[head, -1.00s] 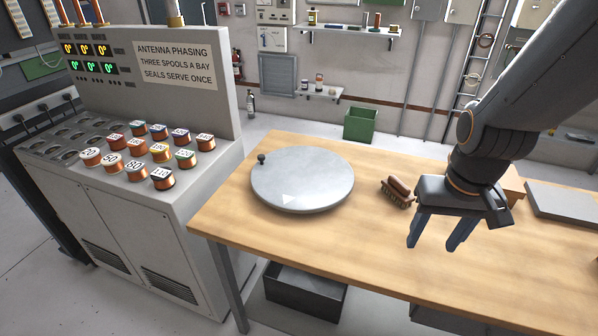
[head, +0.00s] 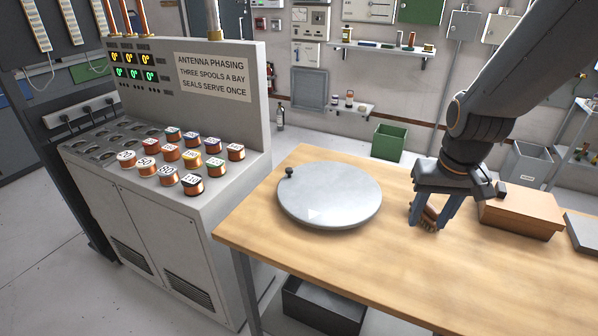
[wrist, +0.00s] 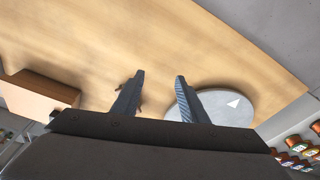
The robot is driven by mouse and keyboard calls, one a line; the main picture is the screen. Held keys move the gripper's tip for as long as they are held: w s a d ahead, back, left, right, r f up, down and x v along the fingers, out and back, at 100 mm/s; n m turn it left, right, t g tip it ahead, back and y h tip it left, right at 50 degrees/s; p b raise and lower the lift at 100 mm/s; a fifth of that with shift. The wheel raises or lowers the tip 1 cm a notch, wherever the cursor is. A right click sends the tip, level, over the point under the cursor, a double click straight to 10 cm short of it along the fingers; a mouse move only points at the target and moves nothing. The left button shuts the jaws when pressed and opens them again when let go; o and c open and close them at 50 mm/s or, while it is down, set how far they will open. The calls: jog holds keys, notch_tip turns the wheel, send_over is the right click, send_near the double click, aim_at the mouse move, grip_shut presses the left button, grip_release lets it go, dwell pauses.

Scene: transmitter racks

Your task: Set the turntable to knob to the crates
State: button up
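The turntable (head: 335,196) is a round grey disc on the wooden table, with a pale triangle mark near its front edge. Its small dark knob (head: 289,172) stands at the disc's left edge. The turntable also shows in the wrist view (wrist: 236,110), partly behind a finger, with the triangle visible and the knob not seen. My gripper (head: 432,222) is to the right of the turntable, pointing down, fingers apart and nothing visibly held. It also shows in the wrist view (wrist: 160,76). I cannot make out which objects are the crates.
A brown brush (head: 430,216) lies behind my fingers. An orange-brown box (head: 520,216) and a grey slab (head: 583,234) lie at the table's right. A console with labelled copper spools (head: 192,186) stands left. A green bin (head: 388,142) is beyond the table. The table's front is clear.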

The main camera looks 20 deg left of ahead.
jog(key=w+a+n, duration=0.3)
jog(key=w+a, duration=1.1)
jog(key=a, duration=0.1)
jog(key=n+t+y, duration=0.2)
send_near(289, 169)
jog(key=f, duration=0.1)
jog(key=shift+p+x, duration=0.9)
jog(key=shift+x, duration=2.65)
jog(key=shift+w, duration=0.15)
grip_shut()
